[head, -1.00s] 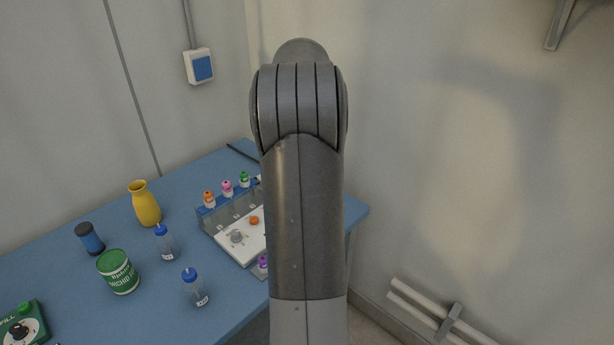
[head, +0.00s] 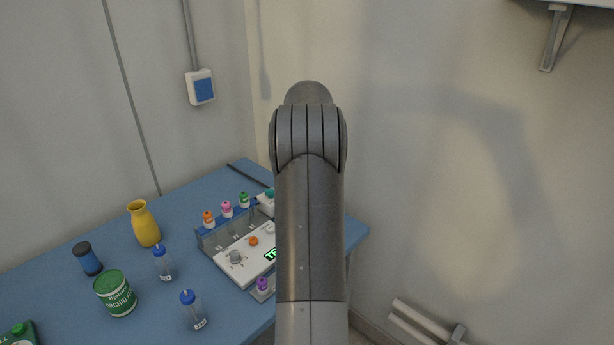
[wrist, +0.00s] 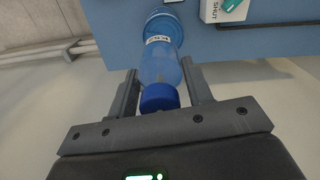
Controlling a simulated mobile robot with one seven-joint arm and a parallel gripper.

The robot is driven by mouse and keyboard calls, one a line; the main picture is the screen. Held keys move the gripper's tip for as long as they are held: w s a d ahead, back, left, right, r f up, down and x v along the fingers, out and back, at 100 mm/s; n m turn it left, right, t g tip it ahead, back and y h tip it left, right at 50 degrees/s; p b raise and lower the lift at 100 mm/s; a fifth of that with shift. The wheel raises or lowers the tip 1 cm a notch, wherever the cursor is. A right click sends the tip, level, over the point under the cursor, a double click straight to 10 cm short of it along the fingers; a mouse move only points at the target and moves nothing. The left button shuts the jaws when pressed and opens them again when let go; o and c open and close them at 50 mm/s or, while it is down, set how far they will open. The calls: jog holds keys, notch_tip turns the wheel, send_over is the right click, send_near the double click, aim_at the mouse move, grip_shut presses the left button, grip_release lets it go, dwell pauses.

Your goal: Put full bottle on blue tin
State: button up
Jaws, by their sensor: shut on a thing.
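My gripper (wrist: 159,70) shows in the wrist view, its fingers on both sides of a clear bluish bottle (wrist: 160,62) with a blue cap and white label. It is shut on this bottle; the fill level is hard to tell. In the head view my arm hides the gripper and this bottle. Two other blue-capped bottles stand upright there, one (head: 163,264) behind the other (head: 193,311).
A green tin (head: 115,294) and a yellow vase (head: 145,226) stand on the blue table (head: 185,216). A rack (head: 215,240) with coloured-capped vials stands by a white device (head: 240,262). A white box with a teal knob (wrist: 228,6) is near the held bottle. Walls are close behind.

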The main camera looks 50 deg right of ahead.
jog(key=shift+w+a+f, duration=0.1)
jog(key=shift+w+f, duration=0.25)
jog(key=shift+f, duration=1.85)
jog(key=shift+f, duration=0.1)
jog(key=o, duration=1.1)
jog(key=shift+c, duration=0.2)
